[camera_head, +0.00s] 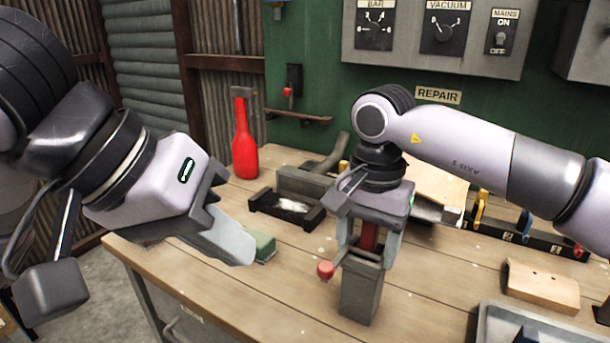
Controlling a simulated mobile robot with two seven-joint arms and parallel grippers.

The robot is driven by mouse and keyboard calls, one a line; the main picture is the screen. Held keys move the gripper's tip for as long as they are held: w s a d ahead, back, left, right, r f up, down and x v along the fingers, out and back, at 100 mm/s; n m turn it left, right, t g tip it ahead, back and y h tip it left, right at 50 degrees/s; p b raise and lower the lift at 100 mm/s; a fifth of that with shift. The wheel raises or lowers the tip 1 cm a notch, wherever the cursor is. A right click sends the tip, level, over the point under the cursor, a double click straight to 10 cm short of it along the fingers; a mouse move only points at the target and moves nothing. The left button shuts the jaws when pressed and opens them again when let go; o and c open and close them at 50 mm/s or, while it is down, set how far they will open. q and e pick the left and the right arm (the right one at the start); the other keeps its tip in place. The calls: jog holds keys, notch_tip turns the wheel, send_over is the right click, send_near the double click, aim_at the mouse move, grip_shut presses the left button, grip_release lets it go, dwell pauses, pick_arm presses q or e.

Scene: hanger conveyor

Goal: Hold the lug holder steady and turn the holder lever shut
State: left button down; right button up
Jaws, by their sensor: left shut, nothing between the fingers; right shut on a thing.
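The lug holder (361,293) is a grey upright block on the wooden bench, with a dark red part (369,238) at its top. The holder lever (326,269) shows as a red knob sticking out from the holder's left side, on a thin metal piece. My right gripper (369,250) points down over the holder, its fingers shut on either side of the red upper part. The gripper body hides the very top.
Behind are a black tray (287,209), a red bottle (243,150) and a grey vise-like tool (305,183). A tan curved block (541,286) and a grey tray (535,325) are at right.

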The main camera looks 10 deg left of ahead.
jog(key=o, duration=1.4)
